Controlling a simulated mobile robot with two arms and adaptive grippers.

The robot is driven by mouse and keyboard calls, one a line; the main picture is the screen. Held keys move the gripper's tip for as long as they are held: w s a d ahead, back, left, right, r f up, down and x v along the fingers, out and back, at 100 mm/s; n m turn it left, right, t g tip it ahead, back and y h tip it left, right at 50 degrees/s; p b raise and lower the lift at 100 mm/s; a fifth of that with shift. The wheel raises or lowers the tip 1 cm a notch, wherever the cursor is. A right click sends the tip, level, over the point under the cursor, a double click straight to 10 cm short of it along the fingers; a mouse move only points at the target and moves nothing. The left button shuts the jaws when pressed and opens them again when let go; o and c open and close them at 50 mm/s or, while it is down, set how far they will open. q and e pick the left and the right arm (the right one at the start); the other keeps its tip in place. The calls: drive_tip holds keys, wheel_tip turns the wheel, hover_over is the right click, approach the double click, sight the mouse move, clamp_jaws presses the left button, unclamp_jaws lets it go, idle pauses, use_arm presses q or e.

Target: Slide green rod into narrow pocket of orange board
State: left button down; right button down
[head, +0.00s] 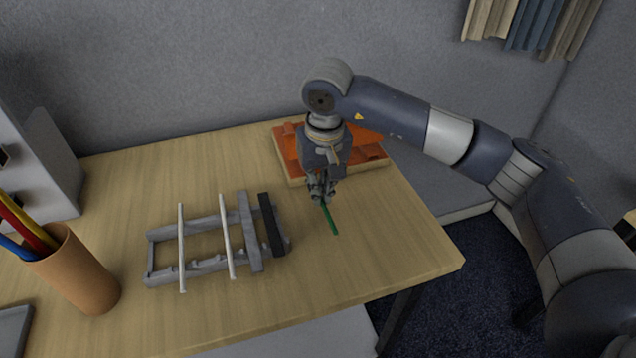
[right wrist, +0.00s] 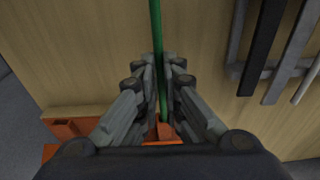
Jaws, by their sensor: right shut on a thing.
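My right gripper (head: 320,194) is shut on the green rod (head: 330,220) and holds it over the table, just in front of the orange board (head: 291,155). In the right wrist view the green rod (right wrist: 156,25) runs between the two fingers (right wrist: 161,80) and sticks out well past them. The orange board, with a wooden border, lies at the back right of the table and is partly hidden by my right arm. Its edge also shows at the lower left of the right wrist view (right wrist: 85,127). The narrow pocket cannot be made out. My left gripper is not in view.
A grey rack (head: 246,232) with two pale rods and a black bar lies left of the gripper. A brown cup (head: 80,275) with coloured pencils stands at the left. The table (head: 390,245) is clear at the front right, up to its edge.

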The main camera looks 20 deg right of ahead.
drive_tip(key=shift+s, duration=1.45)
drive_tip(key=shift+b, duration=0.35)
drive_tip(key=shift+d, duration=0.1)
drive_tip(key=shift+b, duration=0.85)
idle(0.5)
drive_tip(key=shift+w+b, duration=0.35)
drive_tip(key=shift+w, duration=2.5)
drive_tip(key=shift+w, duration=1.35)
drive_tip(key=c, duration=1.7)
unclamp_jaws()
drive_tip(key=shift+o, duration=0.2)
drive_tip(key=shift+a, duration=0.2)
